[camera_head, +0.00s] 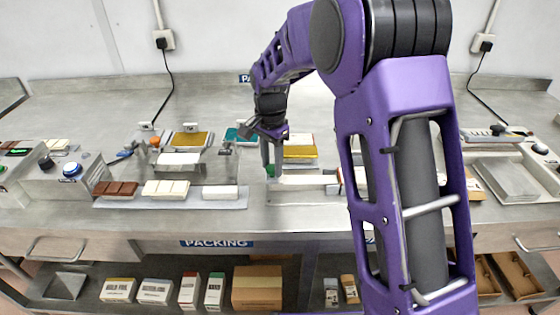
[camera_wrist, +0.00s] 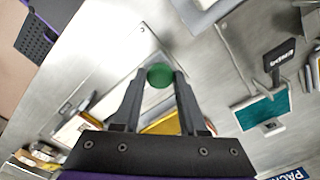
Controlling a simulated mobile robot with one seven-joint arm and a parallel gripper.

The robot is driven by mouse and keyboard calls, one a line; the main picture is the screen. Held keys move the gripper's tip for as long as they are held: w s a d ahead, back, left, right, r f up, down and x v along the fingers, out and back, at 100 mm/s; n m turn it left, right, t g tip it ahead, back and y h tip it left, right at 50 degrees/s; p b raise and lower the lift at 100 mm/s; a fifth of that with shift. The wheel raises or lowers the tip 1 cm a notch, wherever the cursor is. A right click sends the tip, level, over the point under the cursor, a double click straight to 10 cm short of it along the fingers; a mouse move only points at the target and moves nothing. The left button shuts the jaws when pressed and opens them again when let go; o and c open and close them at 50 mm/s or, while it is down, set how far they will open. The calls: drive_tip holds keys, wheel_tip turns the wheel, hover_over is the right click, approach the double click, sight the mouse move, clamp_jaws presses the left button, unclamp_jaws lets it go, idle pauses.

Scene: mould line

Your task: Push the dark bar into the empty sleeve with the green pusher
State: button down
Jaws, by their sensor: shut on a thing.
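My gripper (camera_head: 271,172) is low over the middle of the steel bench in the head view, fingers pointing down. In the wrist view its fingertips (camera_wrist: 160,80) are closed on the round green top of the pusher (camera_wrist: 159,75). A little of the green pusher (camera_head: 270,171) shows beside the fingers in the head view. A long pale piece (camera_head: 305,180) lies just right of the fingers; I cannot tell if it is the sleeve. A dark brown bar (camera_head: 115,188) lies on the left of a grey tray. My arm hides part of the bench to the right.
The grey tray (camera_head: 222,203) also holds a cream bar (camera_head: 166,189) and a white box (camera_head: 220,192). Behind it stands a fixture with a gold-topped piece (camera_head: 191,139). A control box with a blue button (camera_head: 71,170) stands at left. The rear bench is mostly clear.

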sight(270, 167)
drive_tip(key=shift+a+r, duration=0.1)
drive_tip(key=shift+a, duration=0.15)
drive_tip(key=shift+c, duration=2.2)
unclamp_jaws()
drive_tip(key=shift+a, duration=0.1)
drive_tip(key=shift+r, duration=0.4)
wheel_tip(270, 167, up, 17)
drive_tip(key=shift+f+p, duration=0.2)
drive_tip(key=shift+p, duration=0.25)
